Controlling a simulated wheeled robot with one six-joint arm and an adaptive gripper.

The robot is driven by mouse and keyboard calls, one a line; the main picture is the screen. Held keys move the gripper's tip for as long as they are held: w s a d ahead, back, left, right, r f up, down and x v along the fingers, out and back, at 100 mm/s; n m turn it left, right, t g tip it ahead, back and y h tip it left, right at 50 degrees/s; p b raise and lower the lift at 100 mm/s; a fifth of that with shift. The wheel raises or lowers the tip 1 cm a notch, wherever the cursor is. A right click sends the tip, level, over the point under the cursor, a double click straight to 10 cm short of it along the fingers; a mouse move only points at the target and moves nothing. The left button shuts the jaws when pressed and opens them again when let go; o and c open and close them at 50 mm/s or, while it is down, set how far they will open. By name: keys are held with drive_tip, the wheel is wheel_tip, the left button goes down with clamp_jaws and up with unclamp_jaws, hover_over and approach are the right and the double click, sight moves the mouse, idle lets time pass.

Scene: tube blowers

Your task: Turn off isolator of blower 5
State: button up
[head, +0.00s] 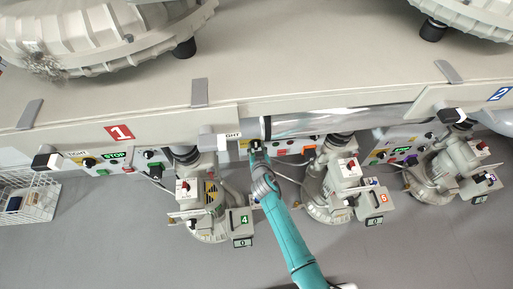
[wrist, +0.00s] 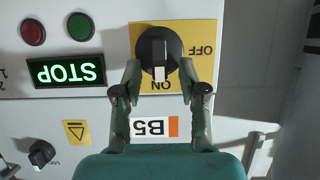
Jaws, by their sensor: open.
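The isolator of blower 5 is a black rotary knob (wrist: 158,45) on a yellow plate (wrist: 205,28) in the wrist view, which looks upside down. Its white pointer faces the ON mark; OFF is printed to the right. A white B5 label (wrist: 148,127) with an orange bar sits below the plate. My gripper (wrist: 161,68) is open, one finger on each side of the knob's handle. Whether the fingers touch it I cannot tell. In the head view my gripper (head: 256,147) is at the panel and partly hides the knob.
In the wrist view a lit STOP display (wrist: 65,71), red button (wrist: 33,32), green button (wrist: 80,26) and a small black knob (wrist: 41,153) lie to the left. In the head view blowers 4 (head: 211,222) and 5 (head: 327,205) flank my arm. A wire basket (head: 40,205) stands at far left.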

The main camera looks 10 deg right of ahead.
clamp_jaws()
idle(0.5)
drive_tip(key=n+h, duration=0.1)
drive_tip(key=a+n+h, duration=0.1)
drive_tip(key=n, duration=0.1)
drive_tip(key=shift+w, duration=0.1)
drive_tip(key=n, duration=0.1)
drive_tip(key=n+h, duration=0.1)
drive_tip(key=a+n+h, duration=0.1)
drive_tip(key=shift+f+t, duration=0.3)
drive_tip(key=shift+t, duration=0.1)
drive_tip(key=shift+a+f+n+t+h, duration=0.1)
drive_tip(key=shift+f+n+t+h, duration=0.25)
drive_tip(key=shift+n, duration=0.9)
drive_tip(key=shift+a+f+n+t+h, duration=0.15)
drive_tip(key=shift+n+t+h, duration=0.35)
drive_tip(key=shift+n, duration=0.7)
drive_tip(key=shift+d+f+n+t+h, duration=0.1)
drive_tip(key=shift+f+n+t+h, duration=0.35)
drive_tip(key=shift+n, duration=0.8)
drive_tip(key=shift+r, duration=0.15)
